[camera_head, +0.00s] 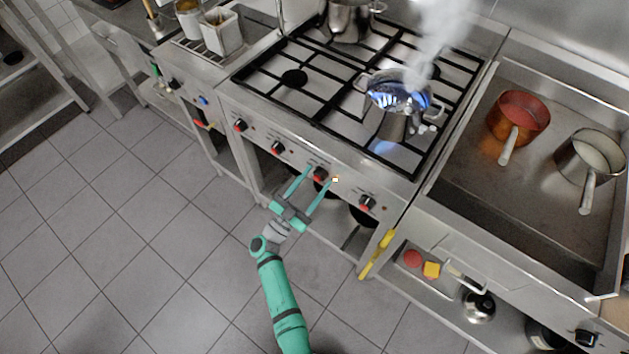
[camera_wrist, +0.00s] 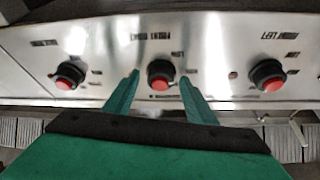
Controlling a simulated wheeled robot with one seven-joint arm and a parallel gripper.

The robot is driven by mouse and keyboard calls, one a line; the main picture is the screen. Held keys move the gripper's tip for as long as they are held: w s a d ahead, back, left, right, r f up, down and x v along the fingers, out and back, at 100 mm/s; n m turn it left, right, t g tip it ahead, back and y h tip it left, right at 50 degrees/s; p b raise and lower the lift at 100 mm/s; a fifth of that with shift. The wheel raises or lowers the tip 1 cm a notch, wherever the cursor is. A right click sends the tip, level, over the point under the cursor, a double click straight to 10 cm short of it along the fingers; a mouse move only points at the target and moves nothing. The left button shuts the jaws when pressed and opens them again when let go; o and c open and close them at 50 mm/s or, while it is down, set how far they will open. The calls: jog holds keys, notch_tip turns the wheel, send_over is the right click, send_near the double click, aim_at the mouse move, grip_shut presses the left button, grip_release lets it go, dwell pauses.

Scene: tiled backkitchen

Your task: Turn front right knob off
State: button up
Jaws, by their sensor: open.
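The stove's front panel carries a row of black knobs with red faces. My gripper (camera_head: 319,177) is open at the panel, with its two green fingers on either side of the third knob from the left (camera_head: 320,173). The wrist view shows this knob (camera_wrist: 160,75) between the fingertips, with no clear grip on it. The rightmost knob (camera_head: 367,202) is to the right of my gripper. In the wrist view a knob stands at the left (camera_wrist: 68,75) and another at the right (camera_wrist: 267,75). The panel labels are too blurred to read fully.
A steaming pot (camera_head: 398,91) with blue flame showing stands on the right of the hob. Another pot (camera_head: 349,18) stands at the back. A copper pan (camera_head: 518,117) and a steel pan (camera_head: 590,158) are on the right counter. A yellow handle (camera_head: 377,254) hangs below the panel's right end.

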jog(key=c, duration=1)
jog(key=shift+c, duration=0.2)
jog(key=shift+m, duration=0.4)
jog(key=m, duration=0.1)
jog(key=m+g+h, duration=0.1)
jog(key=m, duration=0.1)
jog(key=m+g, duration=0.1)
jog(key=m, duration=0.1)
jog(key=shift+w+a+h, duration=0.1)
jog(key=shift+a+h, duration=0.15)
jog(key=shift+h, duration=0.05)
jog(key=m+g, duration=0.1)
jog(key=m, duration=0.2)
jog(key=m+g, duration=0.2)
jog(key=m, duration=0.1)
jog(key=shift+r+m, duration=0.15)
jog(key=shift+m, duration=0.25)
jog(key=m+g, duration=0.2)
jog(key=m, duration=0.2)
jog(key=shift+r+m, duration=0.1)
jog(key=shift+m, duration=0.3)
jog(key=shift+m+g+y, duration=0.4)
jog(key=shift+m+y, duration=0.4)
jog(key=shift+m, duration=1)
